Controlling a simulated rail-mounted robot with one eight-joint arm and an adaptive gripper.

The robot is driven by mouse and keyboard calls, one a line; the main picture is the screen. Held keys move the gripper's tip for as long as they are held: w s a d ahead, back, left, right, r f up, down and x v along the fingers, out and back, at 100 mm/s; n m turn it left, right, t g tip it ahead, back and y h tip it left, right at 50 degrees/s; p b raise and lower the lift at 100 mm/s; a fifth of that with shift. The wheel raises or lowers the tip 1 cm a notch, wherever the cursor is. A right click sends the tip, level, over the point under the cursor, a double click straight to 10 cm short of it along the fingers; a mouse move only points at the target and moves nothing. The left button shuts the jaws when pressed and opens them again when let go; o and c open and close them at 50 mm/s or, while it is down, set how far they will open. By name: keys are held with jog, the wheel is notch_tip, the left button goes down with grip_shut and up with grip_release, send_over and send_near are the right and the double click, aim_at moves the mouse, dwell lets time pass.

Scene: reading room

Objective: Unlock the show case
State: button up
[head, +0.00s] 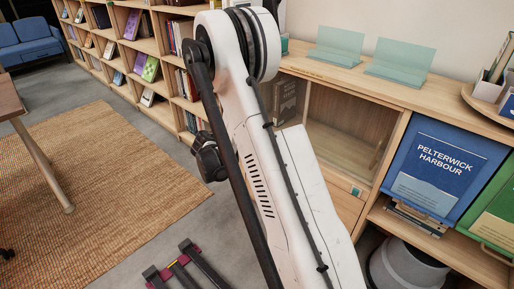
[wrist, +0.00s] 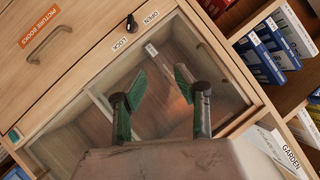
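The show case (wrist: 85,112) has a glass front in a pale wooden frame and fills the middle of the wrist view. In the head view its glass (head: 342,125) is partly hidden by my arm. A small dark key or lock knob (wrist: 131,21) sits on the wood above the glass, between the labels OPEN (wrist: 151,17) and LOCK (wrist: 118,43). Its exact turn is too small to tell. My gripper (wrist: 160,83) is open and empty in front of the glass, its green-padded fingers apart and below the lock in the picture.
A drawer labelled PICTURE BOOKS (wrist: 40,26) with a handle (wrist: 48,44) adjoins the lock. Shelves of blue books (wrist: 268,55) lie to the right. Clear stands (head: 337,45) are on the counter. A blue Pelterwick Harbour box (head: 440,165) stands right of the case.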

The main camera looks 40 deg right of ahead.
jog(key=d+f+m+h+b, duration=0.25)
jog(key=d+f, duration=0.25)
jog(key=f, duration=0.7)
jog(key=shift+m, duration=0.45)
jog(key=b+x, duration=0.1)
jog(key=x, duration=0.3)
jog(key=b+x, duration=0.1)
jog(key=x, duration=0.4)
jog(key=f+b+x, duration=0.1)
jog(key=x, duration=0.3)
jog(key=shift+d, duration=0.15)
grip_shut()
